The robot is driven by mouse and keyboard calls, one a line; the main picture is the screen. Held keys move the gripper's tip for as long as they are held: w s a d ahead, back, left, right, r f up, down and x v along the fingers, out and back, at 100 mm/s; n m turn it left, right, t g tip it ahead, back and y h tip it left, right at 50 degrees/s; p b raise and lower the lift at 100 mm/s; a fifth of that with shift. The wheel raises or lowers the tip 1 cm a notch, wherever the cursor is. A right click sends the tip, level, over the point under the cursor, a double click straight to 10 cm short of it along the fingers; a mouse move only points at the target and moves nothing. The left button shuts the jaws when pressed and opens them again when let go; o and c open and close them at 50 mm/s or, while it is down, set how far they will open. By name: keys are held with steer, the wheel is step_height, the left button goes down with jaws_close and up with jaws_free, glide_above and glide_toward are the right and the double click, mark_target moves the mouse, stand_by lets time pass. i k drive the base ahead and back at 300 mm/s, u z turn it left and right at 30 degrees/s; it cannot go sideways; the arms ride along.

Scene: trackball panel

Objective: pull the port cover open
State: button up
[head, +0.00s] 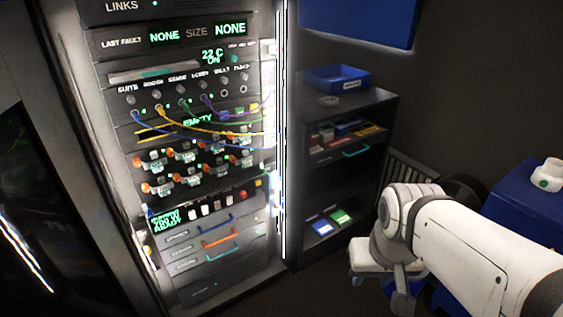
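The tall equipment rack (190,277) stands left of centre, its front facing me at an angle. A row of round ports (183,90) runs across its upper part, with blue, yellow, green and purple cables plugged in. I cannot make out which part is the port cover, or whether any cover stands open. A pale horizontal bar (152,72) lies just above the ports. My white arm shows at the right, well apart from the rack. I cannot see my gripper's fingers in this view.
Orange-ended connectors (146,188) and blue, orange and green drawer handles (220,236) stick out below the cables. A dark shelf unit (365,115) with a blue tray (337,78) stands right of the rack. A blue panel (360,20) hangs above it. Dark floor is clear before the shelf.

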mark_target(273, 176)
steer(key=z, duration=0.05)
steer(key=i, duration=0.85)
steer(key=u, duration=0.05)
